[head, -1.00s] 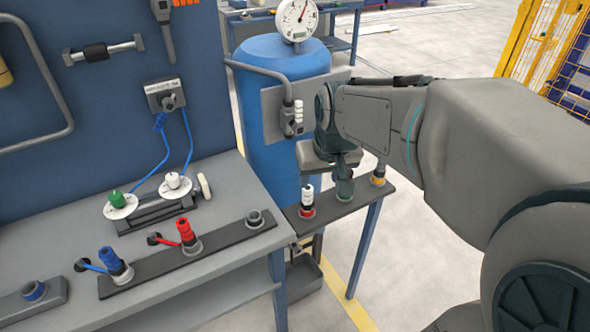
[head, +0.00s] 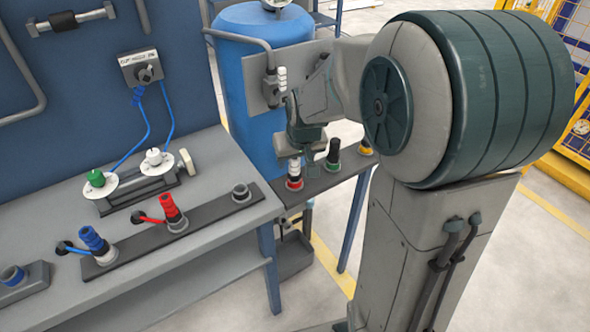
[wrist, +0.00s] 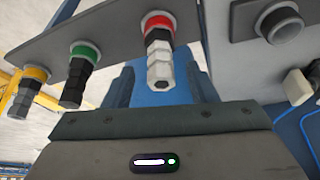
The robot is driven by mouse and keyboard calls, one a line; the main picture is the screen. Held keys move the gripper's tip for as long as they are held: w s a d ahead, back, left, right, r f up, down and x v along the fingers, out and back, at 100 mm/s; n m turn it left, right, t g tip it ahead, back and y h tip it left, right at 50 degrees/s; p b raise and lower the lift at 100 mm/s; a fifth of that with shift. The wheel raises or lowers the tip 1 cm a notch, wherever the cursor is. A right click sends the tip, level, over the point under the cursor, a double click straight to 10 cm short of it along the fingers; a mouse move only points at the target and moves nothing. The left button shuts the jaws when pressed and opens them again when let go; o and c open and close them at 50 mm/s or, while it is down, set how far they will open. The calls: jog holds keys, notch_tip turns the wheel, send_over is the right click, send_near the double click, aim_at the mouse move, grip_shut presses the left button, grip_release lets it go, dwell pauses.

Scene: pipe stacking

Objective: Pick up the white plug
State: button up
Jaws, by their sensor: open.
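The white plug (head: 295,168) stands upright in a red-ringed socket on the small side shelf, partly covered by my gripper in the head view. In the wrist view the white plug (wrist: 160,68), with its black band and red ring, shows in the gap between my fingers. My gripper (head: 304,166) is open and right at the plug; its fingers (wrist: 160,86) show to either side of it in the wrist view. I cannot tell whether they touch it.
A black plug with a green ring (head: 333,153) and a yellow-ringed plug (head: 365,147) stand close by on the same shelf. The blue tank (head: 250,100) is behind. The grey workbench (head: 215,155) on the left carries blue and red plugs and an empty socket (head: 241,192).

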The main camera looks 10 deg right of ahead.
jog(key=shift+x, duration=1.45)
jog(key=shift+a, duration=0.1)
grip_shut()
jog(key=shift+r, duration=0.1)
jog(key=shift+r, duration=0.4)
jog(key=r, duration=0.3)
jog(key=shift+s+d+r, duration=0.2)
jog(key=shift+d+r, duration=0.05)
jog(key=shift+r, duration=0.15)
jog(key=s+d+r, duration=0.6)
jog(key=s+d, duration=0.1)
jog(key=d, duration=0.1)
jog(key=shift+s+r, duration=0.2)
jog(key=shift+s, duration=0.05)
